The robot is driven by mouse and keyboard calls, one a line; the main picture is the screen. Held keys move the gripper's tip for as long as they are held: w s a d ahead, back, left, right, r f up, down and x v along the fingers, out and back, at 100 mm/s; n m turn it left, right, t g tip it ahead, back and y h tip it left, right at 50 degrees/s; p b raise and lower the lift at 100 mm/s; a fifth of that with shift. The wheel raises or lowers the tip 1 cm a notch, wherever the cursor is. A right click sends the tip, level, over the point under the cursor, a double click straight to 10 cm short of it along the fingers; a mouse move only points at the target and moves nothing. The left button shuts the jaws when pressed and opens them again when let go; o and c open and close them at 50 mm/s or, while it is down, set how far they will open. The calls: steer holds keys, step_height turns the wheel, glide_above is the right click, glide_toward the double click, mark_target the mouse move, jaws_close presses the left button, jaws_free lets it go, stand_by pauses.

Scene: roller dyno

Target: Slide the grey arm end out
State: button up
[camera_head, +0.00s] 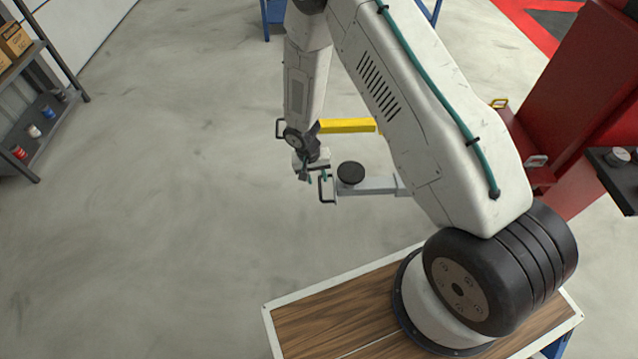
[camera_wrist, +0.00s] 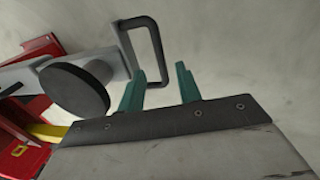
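The grey arm end (camera_head: 375,189) is a flat bar reaching left from the red lift. It carries a round black pad (camera_head: 351,174) and a dark loop handle (camera_head: 323,190) at its tip. In the wrist view the grey bar (camera_wrist: 104,57), pad (camera_wrist: 73,90) and handle (camera_wrist: 157,40) are at upper left. My gripper (camera_head: 317,177) is right at the handle. Its two teal fingers (camera_wrist: 160,69) stand apart, and the lower part of the handle's outer bar appears between them. I cannot tell whether they touch it.
A yellow arm (camera_head: 347,126) lies behind the grey one. The red lift post (camera_head: 585,90) stands at right. A shelf (camera_head: 40,120) with boxes and cans is at far left. The floor (camera_head: 170,200) left of the handle is clear.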

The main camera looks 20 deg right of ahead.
mark_target(320, 187)
steer(key=shift+s+d+f, duration=0.1)
steer(key=shift+d+f, duration=0.1)
steer(key=shift+f, duration=0.85)
steer(key=shift+d+f, duration=0.15)
steer(key=shift+f, duration=0.85)
jaws_close()
steer(key=shift+a, duration=0.1)
